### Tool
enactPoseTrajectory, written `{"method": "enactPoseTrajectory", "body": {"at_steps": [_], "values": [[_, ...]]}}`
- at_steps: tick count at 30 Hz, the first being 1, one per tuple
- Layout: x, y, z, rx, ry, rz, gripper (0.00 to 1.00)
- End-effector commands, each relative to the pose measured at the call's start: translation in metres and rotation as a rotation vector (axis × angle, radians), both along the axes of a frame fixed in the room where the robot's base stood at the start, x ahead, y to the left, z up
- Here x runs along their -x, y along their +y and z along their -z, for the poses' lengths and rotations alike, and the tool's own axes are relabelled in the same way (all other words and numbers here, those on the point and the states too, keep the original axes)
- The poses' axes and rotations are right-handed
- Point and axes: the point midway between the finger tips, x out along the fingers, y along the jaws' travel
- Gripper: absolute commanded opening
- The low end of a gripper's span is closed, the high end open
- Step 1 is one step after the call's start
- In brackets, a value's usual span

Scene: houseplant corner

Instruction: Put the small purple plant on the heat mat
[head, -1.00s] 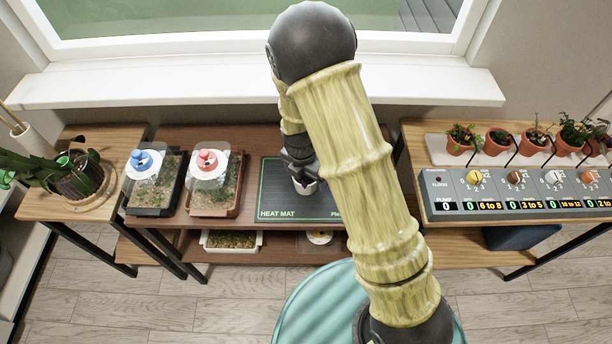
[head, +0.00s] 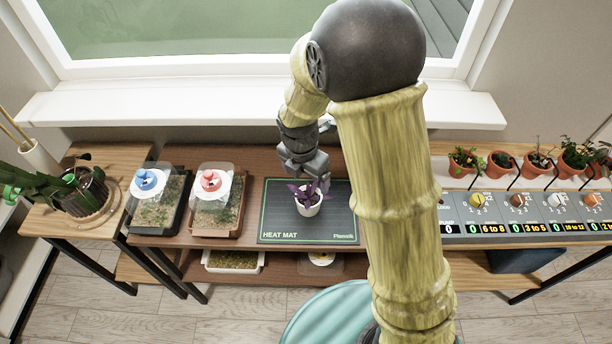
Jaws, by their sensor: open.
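The small purple plant (head: 308,199) stands upright in a white pot on the dark heat mat (head: 335,228), around the mat's middle. The mat has a green outline and lies on the brown middle table. My gripper (head: 306,176) is open, just behind and above the plant, with its fingertips close to the leaves. The pot is clear of the fingers; whether a leaf touches them I cannot tell. My arm hides part of the area right of the mat.
Two seed trays with clear lids, one with a blue knob (head: 146,180) and one with a red knob (head: 211,181), stand left of the mat. A larger potted plant (head: 84,194) is at far left. A control panel (head: 530,214) and several terracotta pots are at right.

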Motion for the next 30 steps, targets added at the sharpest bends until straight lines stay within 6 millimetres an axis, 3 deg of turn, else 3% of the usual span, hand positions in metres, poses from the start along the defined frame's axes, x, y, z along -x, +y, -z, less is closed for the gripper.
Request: {"method": "enactPoseTrajectory", "body": {"at_steps": [12,17,20,30], "values": [[0.000,0.000,0.000,0.000,0.000,0.003,0.90],[0.002,-0.009,-0.005,-0.019,-0.012,0.109,0.90],[0.008,-0.022,-0.012,-0.048,-0.027,0.282,0.90],[0.040,-0.078,-0.041,-0.192,-0.091,1.120,0.90]]}}
